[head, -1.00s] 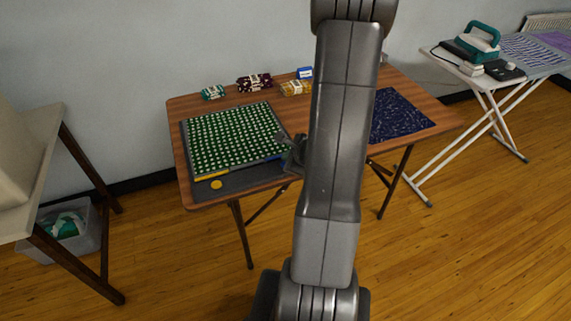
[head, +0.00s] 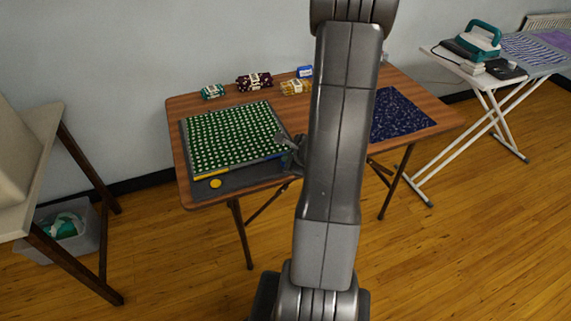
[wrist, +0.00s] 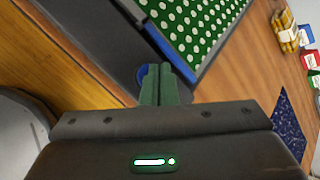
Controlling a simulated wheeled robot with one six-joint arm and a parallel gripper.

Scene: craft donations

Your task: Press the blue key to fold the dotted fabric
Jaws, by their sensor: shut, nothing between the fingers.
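The green fabric with white dots (head: 232,135) lies flat on a dark folding board (head: 240,181) on the wooden table; it also shows in the wrist view (wrist: 195,22). The blue key (wrist: 141,76) peeks out beside and behind my fingertips in the wrist view, mostly hidden by them. I cannot tell whether they touch it. In the head view my gripper (head: 283,141) is at the board's right front corner and the blue key is hidden. My gripper (wrist: 159,82) is shut and empty. A round yellow key (head: 215,183) is at the board's front left.
Bundled fabrics (head: 254,81) stand along the table's back edge. A navy patterned cloth (head: 400,114) lies at the table's right. An ironing board with a teal iron (head: 478,40) stands further right. My arm hides the table's middle.

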